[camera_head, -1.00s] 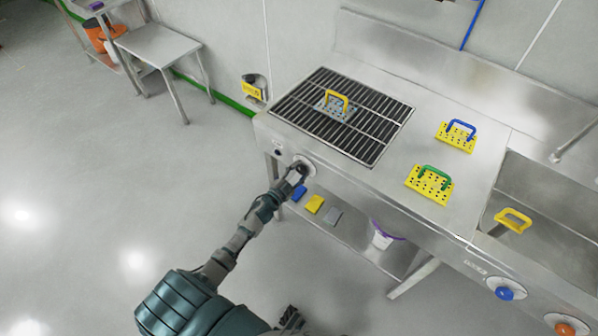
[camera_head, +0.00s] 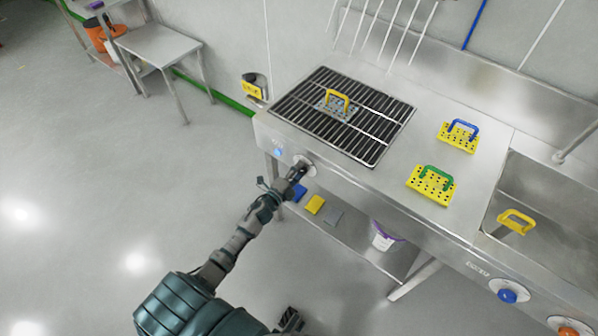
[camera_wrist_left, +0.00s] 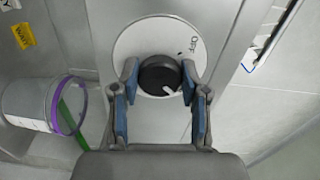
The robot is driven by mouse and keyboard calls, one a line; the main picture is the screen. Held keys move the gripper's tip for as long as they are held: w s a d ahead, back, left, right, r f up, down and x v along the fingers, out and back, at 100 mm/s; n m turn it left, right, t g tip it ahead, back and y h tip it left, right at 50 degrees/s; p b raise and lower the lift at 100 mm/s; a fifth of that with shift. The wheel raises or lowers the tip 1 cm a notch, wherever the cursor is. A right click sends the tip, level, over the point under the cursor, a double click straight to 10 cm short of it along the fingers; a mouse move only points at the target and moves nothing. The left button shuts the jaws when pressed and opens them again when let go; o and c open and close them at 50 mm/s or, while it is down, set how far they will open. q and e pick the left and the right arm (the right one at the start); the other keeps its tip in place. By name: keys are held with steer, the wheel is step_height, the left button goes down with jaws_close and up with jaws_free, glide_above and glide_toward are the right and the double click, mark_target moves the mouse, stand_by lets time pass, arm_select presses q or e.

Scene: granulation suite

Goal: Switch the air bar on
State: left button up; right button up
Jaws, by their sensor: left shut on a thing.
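The black knob (camera_wrist_left: 159,75) sits on a round white dial (camera_wrist_left: 125,50) marked OFF, on the front of the steel counter. My left gripper (camera_wrist_left: 159,80) is shut on the knob, one finger on each side. The knob's white mark points to the lower right in the left wrist view, away from the OFF label. In the head view my left gripper (camera_head: 298,172) covers most of the dial (camera_head: 308,164). A small light (camera_head: 278,152) beside it glows blue. Several thin white streaks (camera_head: 385,25) stand above the back of the grate.
A black grate (camera_head: 330,125) holds a perforated block with a yellow handle (camera_head: 338,97). Yellow blocks with blue (camera_head: 460,136) and green (camera_head: 432,185) handles sit right of it. A sink (camera_head: 540,215) lies farther right. A shelf below holds a bucket (camera_head: 383,238).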

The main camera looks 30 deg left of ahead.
arm_select(q)
steer(key=shift+s+d+f+m, duration=0.1)
steer(key=shift+f+m, duration=0.2)
steer(key=shift+m, duration=0.2)
arm_select(e)
steer(key=shift+w+r, duration=0.15)
steer(key=shift+r, duration=0.35)
arm_select(q)
steer(key=shift+f, duration=0.1)
steer(key=o, duration=1.1)
steer(key=shift+o, duration=0.2)
arm_select(e)
steer(key=shift+d+f, duration=0.1)
steer(key=shift+f, duration=0.15)
arm_select(q)
steer(key=shift+r, duration=0.2)
arm_select(e)
steer(key=shift+s, duration=0.2)
arm_select(q)
steer(key=s+a, duration=0.1)
steer(key=s, duration=1)
steer(key=shift+s, duration=0.4)
arm_select(e)
steer(key=shift+w+r, duration=0.15)
arm_select(q)
steer(key=shift+f, duration=0.15)
